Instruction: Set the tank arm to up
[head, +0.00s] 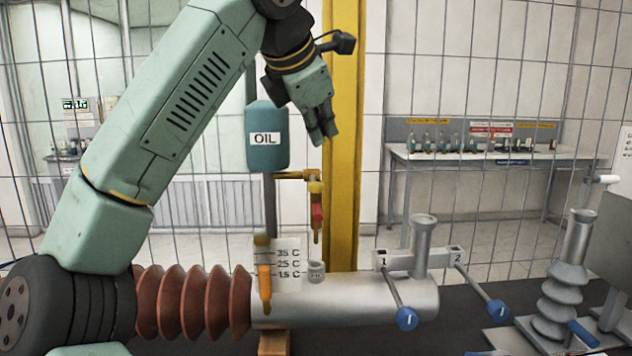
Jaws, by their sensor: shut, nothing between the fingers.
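The teal oil tank (267,137), marked OIL, hangs on a grey post at the centre. Below it a yellow pipe (291,175) leads right to a small valve with a red and yellow arm (317,212), which hangs straight down. The arm's lower tip is above a small grey cup (316,271). My gripper (323,137) is shut and empty. It points down, right of the tank and above the valve arm, apart from it in the picture.
A grey cylinder (345,305) with ribbed red-brown bushing (190,302) lies below. It carries two blue-tipped levers (407,318) (497,312), a temperature scale (285,250) and an orange handle (265,285). A yellow post (345,160) stands close behind my gripper. A grey insulator (565,285) stands right.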

